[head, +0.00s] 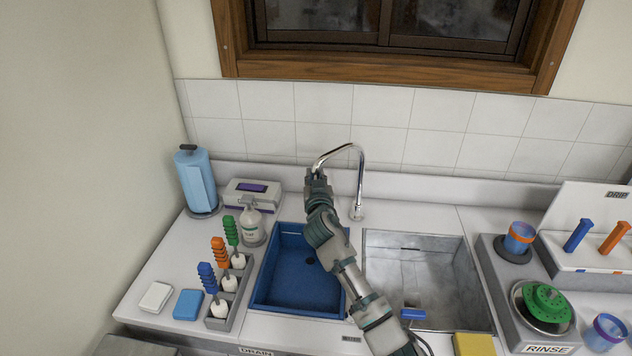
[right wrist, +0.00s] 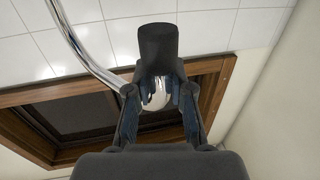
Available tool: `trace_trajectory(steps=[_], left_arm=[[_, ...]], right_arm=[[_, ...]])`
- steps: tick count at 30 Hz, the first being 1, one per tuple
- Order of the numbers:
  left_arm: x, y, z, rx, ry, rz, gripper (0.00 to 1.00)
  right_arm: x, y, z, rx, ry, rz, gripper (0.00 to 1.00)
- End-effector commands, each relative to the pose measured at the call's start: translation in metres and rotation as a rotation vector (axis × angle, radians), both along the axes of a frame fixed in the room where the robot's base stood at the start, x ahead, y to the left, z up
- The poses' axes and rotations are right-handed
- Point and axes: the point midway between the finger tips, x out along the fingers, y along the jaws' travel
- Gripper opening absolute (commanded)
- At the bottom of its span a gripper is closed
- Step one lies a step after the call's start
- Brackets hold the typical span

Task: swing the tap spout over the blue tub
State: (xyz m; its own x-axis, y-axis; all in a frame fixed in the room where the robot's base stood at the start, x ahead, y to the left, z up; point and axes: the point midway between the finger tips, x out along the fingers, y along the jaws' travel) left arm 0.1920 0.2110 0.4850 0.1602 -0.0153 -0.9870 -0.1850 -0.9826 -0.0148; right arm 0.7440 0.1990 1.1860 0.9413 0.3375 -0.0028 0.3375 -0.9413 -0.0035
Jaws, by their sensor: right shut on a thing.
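The chrome tap spout (head: 345,149) rises from its base behind the sinks, arches over and points left. Its outlet end is over the back part of the blue tub (head: 274,292). My right gripper (head: 316,174) is at that end, reaching up from below right. In the right wrist view the gripper (right wrist: 158,92) is shut on the spout's end, and the chrome pipe (right wrist: 78,45) runs off to the upper left. A dark cylindrical piece (right wrist: 157,42) shows beyond the fingertips. My left gripper is not in view.
A grey sink basin (head: 430,275) lies right of the tub. A soap bottle (head: 251,226) and a brush rack (head: 229,293) stand to the left. A paper towel roll (head: 196,180) is at the back left. The rinse station (head: 543,306) is at the right.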

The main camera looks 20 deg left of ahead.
Motion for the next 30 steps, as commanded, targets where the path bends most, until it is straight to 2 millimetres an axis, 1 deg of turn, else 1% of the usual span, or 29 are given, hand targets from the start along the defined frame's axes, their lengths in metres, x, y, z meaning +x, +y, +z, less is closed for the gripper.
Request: trace_trajectory(steps=[6, 15, 16, 17, 18, 19, 30], left_arm=[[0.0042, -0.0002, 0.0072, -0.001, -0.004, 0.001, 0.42], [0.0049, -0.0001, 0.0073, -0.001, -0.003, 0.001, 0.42], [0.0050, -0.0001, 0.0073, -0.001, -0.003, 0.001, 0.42], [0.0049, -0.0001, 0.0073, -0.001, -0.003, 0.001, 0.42], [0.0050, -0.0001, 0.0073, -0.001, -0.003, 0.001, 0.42], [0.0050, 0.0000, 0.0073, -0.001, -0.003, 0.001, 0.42], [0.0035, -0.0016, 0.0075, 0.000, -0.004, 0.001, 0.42]], right_arm=[[0.0010, 0.0012, 0.0035, -0.003, -0.007, -0.004, 0.00], [0.0009, 0.0015, 0.0060, -0.001, -0.011, -0.002, 0.00], [0.0008, 0.0016, 0.0062, -0.001, -0.012, -0.002, 0.24], [0.0007, 0.0015, 0.0064, -0.001, -0.012, -0.002, 0.31], [0.0007, 0.0016, 0.0064, -0.001, -0.012, -0.002, 0.41], [0.0007, 0.0016, 0.0062, 0.000, -0.012, -0.002, 0.47], [-0.0015, -0.0008, 0.0039, 0.003, -0.006, -0.003, 0.47]])
